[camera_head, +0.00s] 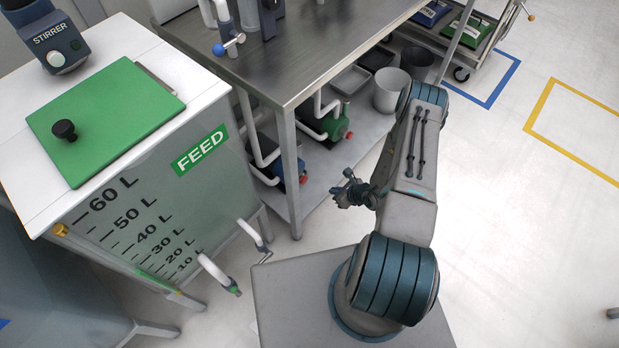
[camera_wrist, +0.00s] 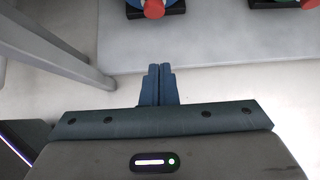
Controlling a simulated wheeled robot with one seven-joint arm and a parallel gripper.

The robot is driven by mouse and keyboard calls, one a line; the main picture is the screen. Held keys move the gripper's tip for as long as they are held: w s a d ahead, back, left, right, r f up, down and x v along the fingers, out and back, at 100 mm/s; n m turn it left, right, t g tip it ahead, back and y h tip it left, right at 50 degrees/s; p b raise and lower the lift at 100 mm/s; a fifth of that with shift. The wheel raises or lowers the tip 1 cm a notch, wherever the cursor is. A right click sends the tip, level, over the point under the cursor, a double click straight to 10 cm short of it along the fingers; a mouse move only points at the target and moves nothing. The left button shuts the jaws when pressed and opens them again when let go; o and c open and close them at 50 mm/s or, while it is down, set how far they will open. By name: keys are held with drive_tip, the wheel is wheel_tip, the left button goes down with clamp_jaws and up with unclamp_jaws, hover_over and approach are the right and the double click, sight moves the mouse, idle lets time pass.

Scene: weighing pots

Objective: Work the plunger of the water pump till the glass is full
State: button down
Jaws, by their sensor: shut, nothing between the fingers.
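My gripper (camera_head: 343,193) is out in front of the bench's lower shelf in the head view. In the wrist view its two dark blue fingers (camera_wrist: 159,72) are together with nothing between them. Under the bench stand a blue motor-like unit (camera_head: 290,170) and a green one (camera_head: 328,122), each with a red end and white pipes. The wrist view shows a red end (camera_wrist: 154,9) on one and another red end (camera_wrist: 309,4) to the right, both beyond the fingertips. I cannot make out a plunger-type water pump or a glass in either view.
A steel bench (camera_head: 330,50) stands behind my gripper, with a bench leg (camera_head: 291,175) to the left. A FEED tank (camera_head: 150,215) with a green lid (camera_head: 105,120) is at left. A grey bin (camera_head: 390,90) is on the shelf.

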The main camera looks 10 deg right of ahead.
sight(305, 180)
drive_tip(key=w+a+r+b+x, duration=0.1)
drive_tip(key=a+r+b+x, duration=0.1)
drive_tip(key=x, duration=1.1)
drive_tip(key=shift+w+b, duration=0.2)
drive_tip(key=shift+b, duration=0.7)
drive_tip(key=shift+r, duration=0.1)
drive_tip(key=shift+w+a, duration=0.55)
drive_tip(key=shift+w, duration=0.3)
drive_tip(key=shift+a, duration=0.1)
